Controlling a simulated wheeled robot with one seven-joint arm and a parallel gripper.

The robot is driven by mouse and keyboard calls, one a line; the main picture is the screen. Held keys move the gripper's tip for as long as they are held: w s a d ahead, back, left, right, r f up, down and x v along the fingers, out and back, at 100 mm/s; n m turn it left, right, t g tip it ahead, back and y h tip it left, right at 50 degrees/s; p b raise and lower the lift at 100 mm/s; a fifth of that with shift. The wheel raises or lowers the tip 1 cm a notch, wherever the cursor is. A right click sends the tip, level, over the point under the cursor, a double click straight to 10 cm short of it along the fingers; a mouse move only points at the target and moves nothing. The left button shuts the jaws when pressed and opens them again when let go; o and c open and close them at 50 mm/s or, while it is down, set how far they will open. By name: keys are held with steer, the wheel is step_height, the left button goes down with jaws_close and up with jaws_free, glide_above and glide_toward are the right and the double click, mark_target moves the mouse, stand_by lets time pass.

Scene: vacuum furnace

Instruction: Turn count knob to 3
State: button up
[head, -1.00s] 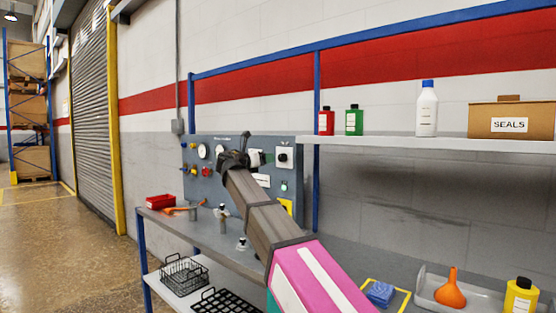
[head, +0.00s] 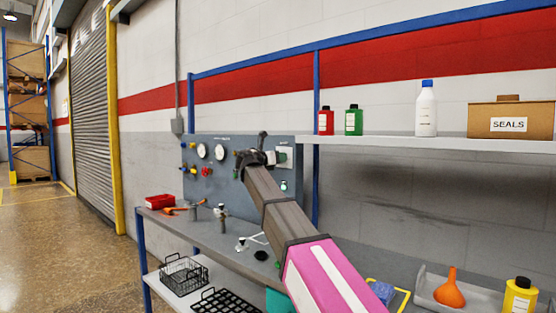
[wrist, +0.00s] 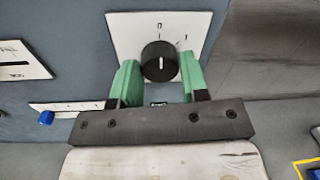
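The count knob (wrist: 160,62) is a round black dial with a white pointer line, on a white square plate (wrist: 125,27) on the grey-blue panel. Dark marks show above it and to its upper right, too small to read surely. In the wrist view my gripper (wrist: 162,75) has its two green fingers apart, one on each side of the knob's lower part. I cannot tell whether they touch it. In the head view my gripper (head: 272,157) is at the panel's right part, in front of the white plate (head: 289,148). The knob is hidden there.
The panel (head: 222,178) also carries gauges, coloured knobs and a blue button (wrist: 46,118). Below it are a bench with a red bin (head: 160,201) and small fittings. A shelf (head: 430,143) with bottles and a SEALS box (head: 510,121) is at right.

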steer(key=c, duration=0.4)
steer(key=shift+o, duration=0.2)
steer(key=shift+m, duration=0.4)
steer(key=shift+s+d+f+m+t+y, duration=0.15)
steer(key=shift+m+y, duration=0.3)
steer(key=shift+m, duration=6.4)
steer(key=shift+a+r+m+t+y, duration=0.1)
steer(key=shift+m+t+y, duration=0.25)
steer(key=shift+m, duration=6.5)
steer(key=shift+f+m, duration=0.1)
steer(key=shift+m, duration=0.2)
